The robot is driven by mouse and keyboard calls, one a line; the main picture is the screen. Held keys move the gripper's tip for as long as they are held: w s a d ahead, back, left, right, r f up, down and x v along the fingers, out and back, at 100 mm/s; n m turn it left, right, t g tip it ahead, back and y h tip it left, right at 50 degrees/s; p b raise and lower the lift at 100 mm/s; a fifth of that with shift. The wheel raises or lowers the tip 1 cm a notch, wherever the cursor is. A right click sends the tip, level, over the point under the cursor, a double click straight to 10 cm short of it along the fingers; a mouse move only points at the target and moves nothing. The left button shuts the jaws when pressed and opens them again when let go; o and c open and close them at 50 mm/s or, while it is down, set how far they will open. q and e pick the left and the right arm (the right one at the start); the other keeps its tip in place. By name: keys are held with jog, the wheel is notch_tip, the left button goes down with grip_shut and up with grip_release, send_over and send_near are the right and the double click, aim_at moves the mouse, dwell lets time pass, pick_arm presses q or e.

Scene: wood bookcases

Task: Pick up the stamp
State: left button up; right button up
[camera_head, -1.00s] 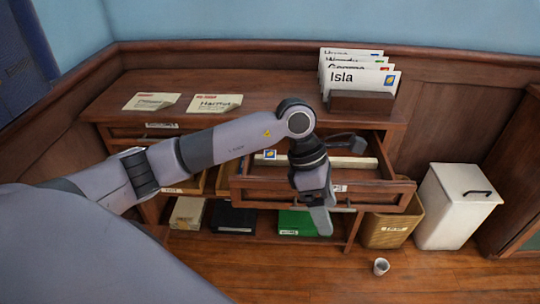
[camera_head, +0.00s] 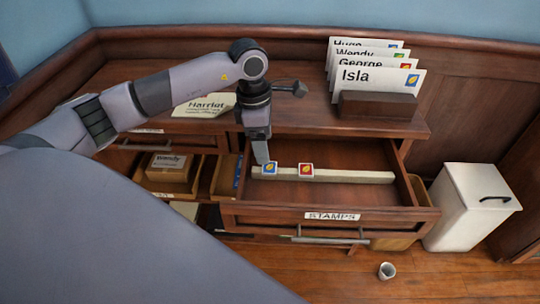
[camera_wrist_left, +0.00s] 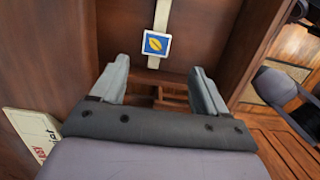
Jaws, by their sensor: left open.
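Two stamps stand on a pale strip (camera_head: 350,177) in the open drawer labelled STAMPS (camera_head: 332,216). The blue stamp (camera_head: 270,168) with a yellow leaf is at the strip's left end, and the red stamp (camera_head: 306,170) is to its right. My left gripper (camera_head: 262,155) points down just above and behind the blue stamp. In the left wrist view the gripper (camera_wrist_left: 160,88) is open and empty, with the blue stamp (camera_wrist_left: 156,44) ahead of its fingertips, apart from them. My right gripper is not in view.
Name-marked envelopes (camera_head: 380,79) stand in a wooden holder (camera_head: 378,105) on the desk top. A Harriet envelope (camera_head: 206,104) lies left. Another open drawer holds a Wendy box (camera_head: 168,168).

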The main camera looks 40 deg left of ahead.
aim_at(269, 167)
pick_arm(q)
jog(key=shift+w+f, duration=0.1)
jog(key=shift+w, duration=0.05)
jog(key=f, duration=0.7)
jog(key=shift+w+d, duration=0.25)
jog(key=shift+w, duration=0.15)
jog(key=shift+r, duration=0.1)
jog(key=c, duration=1.1)
